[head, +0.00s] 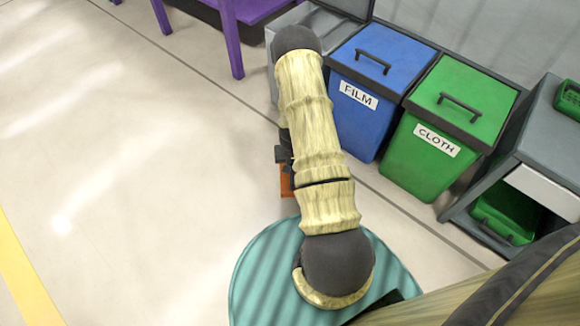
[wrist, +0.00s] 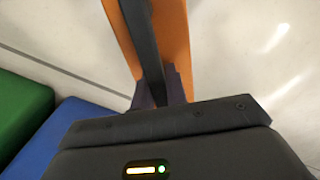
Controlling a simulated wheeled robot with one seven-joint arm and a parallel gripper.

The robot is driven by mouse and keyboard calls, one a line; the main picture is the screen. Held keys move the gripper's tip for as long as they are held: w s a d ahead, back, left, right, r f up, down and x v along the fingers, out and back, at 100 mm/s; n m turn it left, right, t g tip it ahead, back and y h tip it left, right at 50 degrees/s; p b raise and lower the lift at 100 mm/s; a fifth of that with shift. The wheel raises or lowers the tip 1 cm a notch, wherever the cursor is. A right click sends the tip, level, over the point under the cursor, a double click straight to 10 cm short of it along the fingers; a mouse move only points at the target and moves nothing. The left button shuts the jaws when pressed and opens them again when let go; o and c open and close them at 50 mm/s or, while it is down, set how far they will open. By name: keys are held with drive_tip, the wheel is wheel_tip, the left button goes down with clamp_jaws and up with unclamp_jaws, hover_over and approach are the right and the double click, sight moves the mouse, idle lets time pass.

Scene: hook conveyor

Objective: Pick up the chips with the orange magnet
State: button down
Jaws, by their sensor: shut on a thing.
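My gripper (wrist: 163,88) is shut on the orange magnet (wrist: 176,42). In the wrist view the magnet extends away from the dark fingers, with a dark bar along its middle. In the head view only a small orange part of the magnet (head: 287,181) shows beside my arm. There the gripper is mostly hidden behind the arm. The magnet is over or near pale floor; its height and far end cannot be told. No chips can be made out in either view.
A blue FILM bin (head: 372,85) and a green CLOTH bin (head: 455,115) stand right of my arm, lids closed. A grey shelf (head: 550,150) holds a green basket (head: 505,215). A purple table (head: 232,35) stands at the back. The pale floor (head: 130,150) at left looks clear.

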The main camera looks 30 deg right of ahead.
drive_tip(key=shift+f, duration=0.1)
wheel_tip(320, 180, down, 8)
drive_tip(key=b, duration=0.7)
drive_tip(key=shift+f+b, duration=0.15)
drive_tip(key=shift+b, duration=0.2)
drive_tip(key=shift+f+b, duration=0.35)
drive_tip(key=shift+f, duration=0.3)
idle(1.7)
drive_tip(key=shift+d+f+h, duration=0.1)
drive_tip(key=shift+f+h, duration=0.1)
drive_tip(key=shift+h, duration=0.1)
idle(1.2)
drive_tip(key=shift+f+p, duration=0.1)
drive_tip(key=shift+p, duration=0.2)
idle(0.5)
drive_tip(key=shift+r+p, duration=5)
drive_tip(key=shift+r, duration=0.65)
